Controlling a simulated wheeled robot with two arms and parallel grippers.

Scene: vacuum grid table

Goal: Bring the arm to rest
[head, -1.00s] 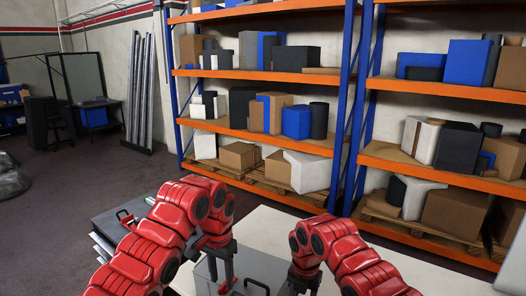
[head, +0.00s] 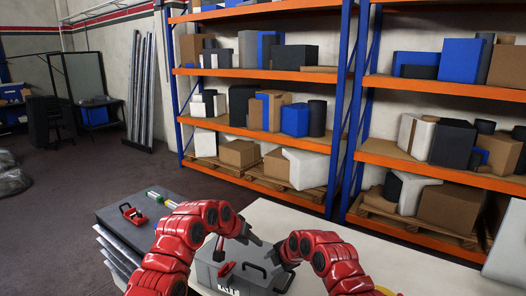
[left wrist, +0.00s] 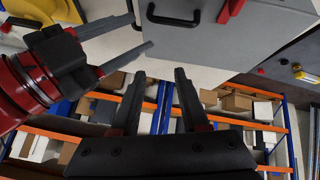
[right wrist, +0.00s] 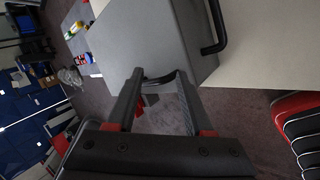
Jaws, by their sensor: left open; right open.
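A grey lidded case (head: 238,258) with a KIT label, black handles and a red latch (head: 225,271) sits on the pale table. It also shows in the left wrist view (left wrist: 205,40) and in the right wrist view (right wrist: 140,35). My left gripper (head: 256,239) is above the case's far part. In the left wrist view (left wrist: 158,72) its fingers are apart with nothing between them. My right gripper (head: 284,262) is at the case's right side. In the right wrist view (right wrist: 158,73) its fingers are apart; a black loop shows between or behind them, and I cannot tell whether they touch.
A dark grey surface (head: 112,215) at the left bears a red item (head: 131,213) and a green-and-white item (head: 156,198). Loaded shelves (head: 264,133) stand behind. The two grippers are close together.

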